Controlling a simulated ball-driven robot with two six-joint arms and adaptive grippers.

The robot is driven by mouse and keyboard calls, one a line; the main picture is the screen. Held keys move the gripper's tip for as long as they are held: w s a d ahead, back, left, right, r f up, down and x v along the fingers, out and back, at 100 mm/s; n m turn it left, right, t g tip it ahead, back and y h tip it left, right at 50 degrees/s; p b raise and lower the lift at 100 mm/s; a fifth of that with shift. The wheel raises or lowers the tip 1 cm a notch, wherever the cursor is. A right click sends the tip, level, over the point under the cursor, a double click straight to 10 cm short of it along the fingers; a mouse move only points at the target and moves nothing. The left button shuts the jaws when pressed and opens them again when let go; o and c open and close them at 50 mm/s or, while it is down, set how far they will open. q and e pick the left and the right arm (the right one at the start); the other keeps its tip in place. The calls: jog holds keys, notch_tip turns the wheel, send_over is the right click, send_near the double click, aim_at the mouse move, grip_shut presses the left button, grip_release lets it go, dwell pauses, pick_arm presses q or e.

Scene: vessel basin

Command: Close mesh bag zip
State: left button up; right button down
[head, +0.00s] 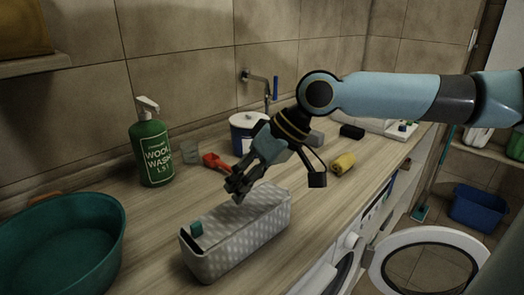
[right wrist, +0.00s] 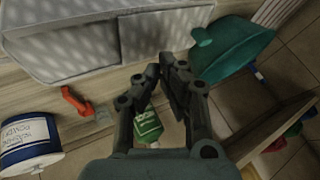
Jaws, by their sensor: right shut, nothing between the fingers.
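The mesh bag (head: 232,250) is a pale, patterned oblong on the wooden counter, and it also shows at the top of the right wrist view (right wrist: 70,55). A small teal block (head: 196,229), which looks like the zip pull, sits at the bag's near left end. In the right wrist view the teal block (right wrist: 202,37) shows at the bag's right end. My right gripper (head: 238,194) is shut and empty over the far side of the bag, away from the teal block. I cannot tell if its tips touch the bag. My left gripper is not in view.
A teal basin (head: 60,245) stands left of the bag. A green wool wash bottle (head: 152,150), a red object (head: 216,162), a white-and-blue tub (head: 243,130) and a yellow roll (head: 343,163) stand behind or right. The counter's front edge runs close along the bag's right side.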

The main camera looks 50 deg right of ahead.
aim_at(214, 223)
jog(key=shift+p+v, duration=2.95)
jog(key=shift+v, duration=0.35)
jog(key=b+x, duration=0.5)
jog(key=b, duration=0.1)
jog(key=shift+f+b, duration=0.35)
jog(key=b+x, duration=0.1)
jog(key=x, duration=0.3)
jog(key=shift+w+a, duration=0.15)
jog(key=a, duration=0.3)
jog(key=shift+w, duration=0.3)
jog(key=shift+a+f, duration=0.1)
jog(key=shift+a, duration=0.45)
